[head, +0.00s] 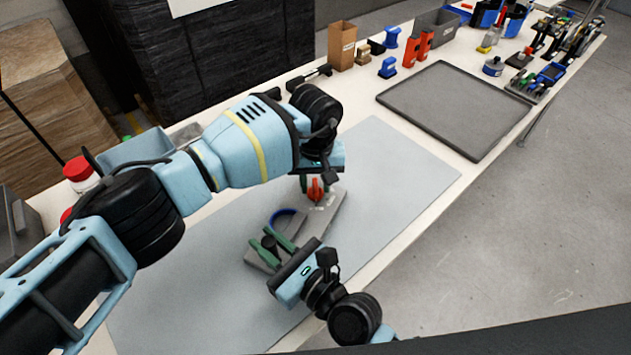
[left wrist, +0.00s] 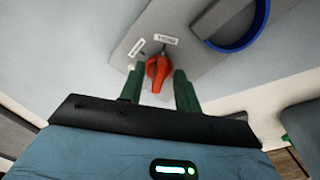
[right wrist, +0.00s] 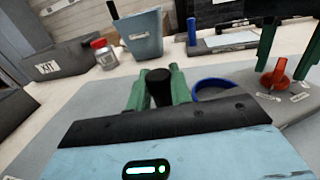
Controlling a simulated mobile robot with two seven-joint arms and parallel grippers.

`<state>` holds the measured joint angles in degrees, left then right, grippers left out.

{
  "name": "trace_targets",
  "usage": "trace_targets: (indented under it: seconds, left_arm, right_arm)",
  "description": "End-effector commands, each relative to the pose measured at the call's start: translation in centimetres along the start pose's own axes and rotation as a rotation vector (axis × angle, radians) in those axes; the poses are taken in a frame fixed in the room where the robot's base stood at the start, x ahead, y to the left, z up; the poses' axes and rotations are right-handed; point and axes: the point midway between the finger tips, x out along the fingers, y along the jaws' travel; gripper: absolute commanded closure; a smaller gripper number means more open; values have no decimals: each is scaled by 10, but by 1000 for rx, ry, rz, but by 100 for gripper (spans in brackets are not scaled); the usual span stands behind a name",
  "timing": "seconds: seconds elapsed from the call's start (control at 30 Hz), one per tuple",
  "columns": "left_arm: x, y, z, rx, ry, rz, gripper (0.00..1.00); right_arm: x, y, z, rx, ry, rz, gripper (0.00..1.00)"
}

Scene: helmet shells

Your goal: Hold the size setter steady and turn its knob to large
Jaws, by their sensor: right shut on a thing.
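The size setter is a grey plate (head: 325,219) lying on the pale mat, with a blue ring (head: 283,215) and a red-orange knob (head: 315,190). The knob also shows in the left wrist view (left wrist: 157,70), near two small white labels too blurred to read. My left gripper (left wrist: 159,82) is open, with its green fingers on either side of the knob and small gaps showing. My right gripper (right wrist: 158,85) is shut on a black post (right wrist: 159,87) at the other end of the plate. The post's lower part is hidden by the gripper.
A dark grey tray (head: 455,108) lies on the table beyond the mat (head: 391,172). Several small tools and boxes stand along the far edge. A blue-grey bin (head: 137,149) and a red-lidded jar (head: 78,172) are at the left. The mat around the setter is clear.

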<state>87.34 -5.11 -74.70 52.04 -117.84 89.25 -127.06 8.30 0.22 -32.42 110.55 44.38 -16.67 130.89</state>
Motion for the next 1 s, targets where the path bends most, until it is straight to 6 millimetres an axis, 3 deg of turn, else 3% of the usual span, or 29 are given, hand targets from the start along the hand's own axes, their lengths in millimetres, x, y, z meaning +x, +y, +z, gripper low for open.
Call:
trace_targets:
  seconds: [0.3,0.57,1.0]
  left_arm:
    - [2,0,0,0,1,0,67]
    - [2,0,0,1,1,0,100]
    - [2,0,0,-58,1,0,100]
  right_arm:
    - [0,0,0,0,0,0,100]
    - [0,0,0,0,0,0,100]
    - [0,0,0,0,0,0,100]
